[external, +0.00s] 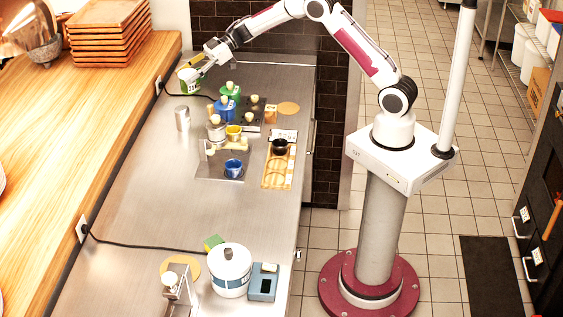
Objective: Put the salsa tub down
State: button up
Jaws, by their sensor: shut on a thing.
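The salsa tub (188,85) is a small white tub with green on its side, at the far left end of the steel counter (130,210). My gripper (192,72) reaches down to it from the upper right and is shut on it. The tub looks roughly upright. I cannot tell whether its base touches the counter or hangs just above it. The fingers are small here and partly merge with the tub.
Green and blue pots (225,109), a yellow cup and a blue cup (233,168) crowd the middle. A wooden rack (277,180) lies at the right edge. The counter's left front is clear.

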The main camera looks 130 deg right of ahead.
jog(key=shift+f, duration=2.3)
jog(key=shift+f, duration=1.85)
jog(key=shift+f, duration=0.15)
jog(key=o, duration=1.3)
jog(key=v, duration=1.2)
